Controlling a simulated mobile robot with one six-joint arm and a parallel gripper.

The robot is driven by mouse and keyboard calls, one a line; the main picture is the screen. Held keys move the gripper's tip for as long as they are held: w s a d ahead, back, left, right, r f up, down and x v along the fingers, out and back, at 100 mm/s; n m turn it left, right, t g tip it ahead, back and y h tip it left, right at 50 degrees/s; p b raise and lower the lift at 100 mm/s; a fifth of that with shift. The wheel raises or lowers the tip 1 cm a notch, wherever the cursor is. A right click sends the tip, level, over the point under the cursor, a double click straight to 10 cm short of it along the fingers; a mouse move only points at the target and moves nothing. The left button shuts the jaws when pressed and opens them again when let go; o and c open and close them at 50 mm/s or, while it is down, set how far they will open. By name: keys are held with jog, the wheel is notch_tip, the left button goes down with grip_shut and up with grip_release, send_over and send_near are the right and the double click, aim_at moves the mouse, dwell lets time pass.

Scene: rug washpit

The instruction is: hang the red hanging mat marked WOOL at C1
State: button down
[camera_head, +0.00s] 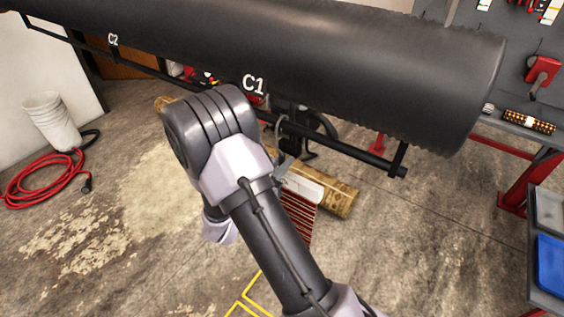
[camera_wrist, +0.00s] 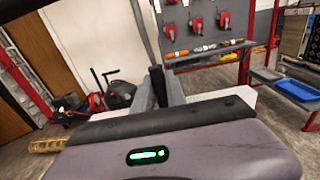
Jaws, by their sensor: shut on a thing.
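The red mat (camera_head: 301,222) has a pale bar across its top and hangs below and behind my arm. No WOOL marking is readable. My gripper (camera_head: 282,172) is shut on the mat's top and mostly hidden by my wrist. In the wrist view my gripper (camera_wrist: 160,88) shows a dark finger end, with a pale strip behind it; the mat's red part is hidden there. The C1 label (camera_head: 253,84) is above my wrist, by the black rail (camera_head: 345,153) under the big dark roller. The mat appears apart from the rail in the picture; its depth is unclear.
The dark roller (camera_head: 330,60) spans the top. The C2 label (camera_head: 113,40) is farther left. A rolled tan rug (camera_head: 335,198) lies behind the mat. A white bucket (camera_head: 52,122) and red hose (camera_head: 45,183) are left. A red-legged bench (camera_head: 517,185) stands right.

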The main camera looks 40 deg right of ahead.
jog(key=c, duration=1.3)
grip_release()
jog(key=p+v, duration=0.2)
jog(key=v, duration=1.6)
jog(key=s+d+r+m+g+y+b, duration=0.2)
jog(key=s+m+g+y+b, duration=0.3)
jog(key=s+m+g+y, duration=0.75)
jog(key=s+a+r+m+t+y+b, duration=0.1)
jog(key=a+m+t+y, duration=0.1)
jog(key=a+m+t, duration=0.1)
jog(key=a+r+m+t+y+b, duration=0.1)
jog(key=a+r+m+t+y, duration=0.1)
jog(key=a+m+t, duration=0.2)
jog(key=s+a+r+m+t+y+b, duration=0.1)
jog(key=a+r+m+t+y, duration=0.1)
jog(key=a+m+t, duration=0.2)
jog(key=shift+s+a+m+t+b, duration=0.1)
jog(key=shift+s+m+t+b, duration=0.1)
jog(key=shift+m+t, duration=0.35)
jog(key=shift+s+a+m+t+b, duration=0.1)
jog(key=shift+s+m+t+b, duration=0.1)
jog(key=shift+m, duration=0.6)
